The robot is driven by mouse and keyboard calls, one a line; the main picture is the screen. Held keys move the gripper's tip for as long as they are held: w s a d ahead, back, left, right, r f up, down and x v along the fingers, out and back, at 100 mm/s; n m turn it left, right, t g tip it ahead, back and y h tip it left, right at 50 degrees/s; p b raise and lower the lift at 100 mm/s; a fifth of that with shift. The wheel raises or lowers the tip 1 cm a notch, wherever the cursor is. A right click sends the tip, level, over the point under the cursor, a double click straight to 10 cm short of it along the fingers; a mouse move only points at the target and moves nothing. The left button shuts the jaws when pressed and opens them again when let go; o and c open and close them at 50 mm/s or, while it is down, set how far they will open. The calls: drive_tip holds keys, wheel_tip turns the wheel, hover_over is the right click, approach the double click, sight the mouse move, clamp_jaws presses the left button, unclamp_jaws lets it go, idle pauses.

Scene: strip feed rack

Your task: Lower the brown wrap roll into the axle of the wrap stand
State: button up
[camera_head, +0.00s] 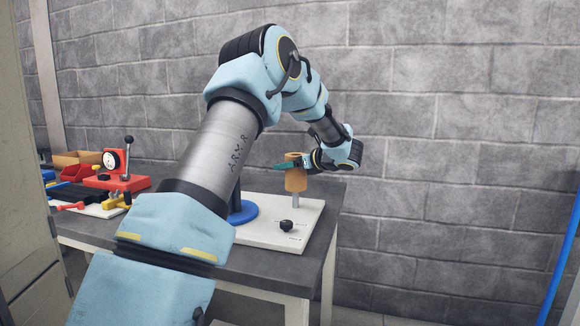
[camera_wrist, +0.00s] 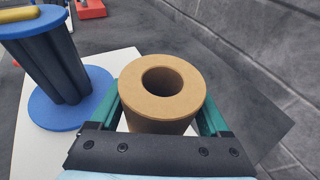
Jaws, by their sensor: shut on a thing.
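The brown wrap roll (camera_head: 295,181) is held upright by my gripper (camera_head: 291,167), with its round core hole facing up. In the wrist view the roll (camera_wrist: 161,92) sits between the two green fingers of my gripper (camera_wrist: 161,112), which press on its sides. The wrap stand (camera_head: 275,224) is a white base plate with a black knob. A grey upright axle (camera_head: 295,200) shows just below the roll in the head view. Whether the axle's top is inside the roll's core cannot be told. No axle shows in the hole in the wrist view.
A blue spool-like holder (camera_wrist: 68,88) with dark bars stands left of the roll. A red gauge stand (camera_head: 118,170) and several small tools lie at the left of the grey table (camera_head: 262,264). A brick wall is behind. The table's right edge is close to the stand.

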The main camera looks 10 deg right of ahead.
drive_tip(key=shift+f+b, duration=1.8)
drive_tip(key=shift+b, duration=2.55)
idle(1.6)
drive_tip(key=o, duration=1.4)
drive_tip(key=shift+o, duration=0.2)
drive_tip(key=v, duration=1)
drive_tip(key=shift+d+r+b, duration=0.1)
drive_tip(key=shift+b, duration=0.25)
drive_tip(key=shift+s+d+r, duration=0.15)
drive_tip(key=shift+s, duration=0.1)
